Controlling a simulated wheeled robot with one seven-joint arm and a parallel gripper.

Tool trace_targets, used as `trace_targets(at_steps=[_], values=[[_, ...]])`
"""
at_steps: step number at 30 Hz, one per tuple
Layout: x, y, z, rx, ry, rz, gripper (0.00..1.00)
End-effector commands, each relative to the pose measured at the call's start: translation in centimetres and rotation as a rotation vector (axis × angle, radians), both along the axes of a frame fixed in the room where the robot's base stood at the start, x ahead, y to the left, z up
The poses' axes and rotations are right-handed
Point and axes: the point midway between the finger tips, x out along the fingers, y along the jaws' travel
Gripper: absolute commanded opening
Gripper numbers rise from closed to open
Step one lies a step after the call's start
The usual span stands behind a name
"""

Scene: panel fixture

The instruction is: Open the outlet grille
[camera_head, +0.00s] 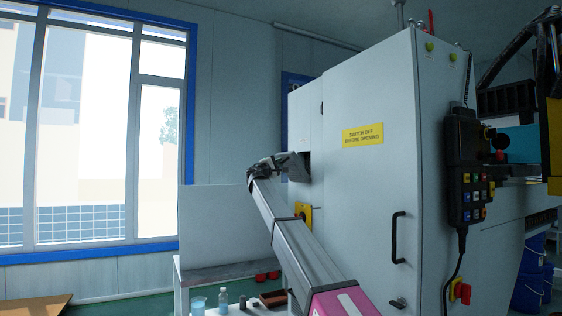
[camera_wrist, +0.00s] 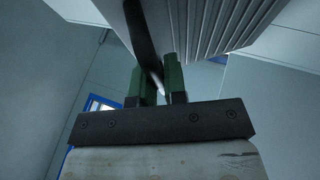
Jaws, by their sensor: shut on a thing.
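The outlet grille (camera_wrist: 222,22) is a grey slatted panel at the top of the wrist view. In the head view the grille (camera_head: 299,166) shows as a small dark grey flap, standing out at a tilt from the left side of the grey cabinet. My gripper (camera_wrist: 157,82) has its two green fingers close together around a thin dark bar (camera_wrist: 140,38) that runs along the grille's edge. In the head view my gripper (camera_head: 280,161) is at the flap's left side, and its fingertips are too small to make out there.
The tall cabinet (camera_head: 370,100) has a yellow warning sign (camera_head: 363,134) and a black door handle (camera_head: 397,238). A control pendant (camera_head: 467,170) hangs at its right. A low table with bottles (camera_head: 223,300) stands below my arm. A window is at the left.

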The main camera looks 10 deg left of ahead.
Motion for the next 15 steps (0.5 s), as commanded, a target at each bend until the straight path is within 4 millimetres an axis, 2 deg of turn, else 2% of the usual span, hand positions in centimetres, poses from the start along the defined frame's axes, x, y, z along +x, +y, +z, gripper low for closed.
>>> trace_targets(at_steps=[6, 15], values=[[-0.6, 0.7, -1.6, -0.085, -0.057, -0.001, 0.00], [-1.2, 1.6, -3.7, -0.080, -0.054, -0.002, 0.00]])
